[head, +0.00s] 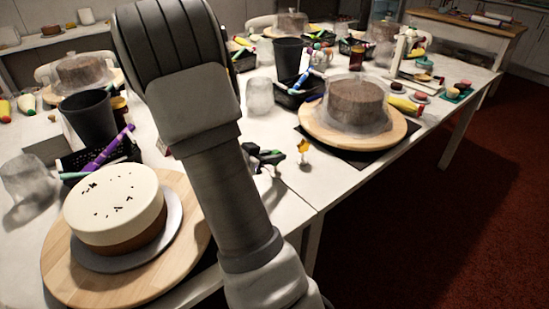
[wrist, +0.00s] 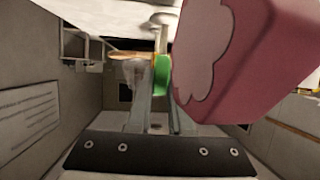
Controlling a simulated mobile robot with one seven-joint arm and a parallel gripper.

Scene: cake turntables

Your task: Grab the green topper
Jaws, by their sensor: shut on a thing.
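In the wrist view my gripper (wrist: 156,82) is shut on the green topper (wrist: 162,74), whose green part shows between the fingertips. In the head view my arm crosses the middle of the picture, and dark gripper parts (head: 264,156) show just right of it, low over the white table. A small green patch shows there too, but it is too small to make out clearly. A yellow topper (head: 303,147) is close to the right of the gripper.
A pink box-like thing (wrist: 245,50) with a white patch is close beside the fingers. A white-topped cake (head: 115,205) is at the front left and a covered brown cake (head: 355,104) at the right. A black basket (head: 297,93) with pens is behind. Red floor (head: 430,220) lies right of the table.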

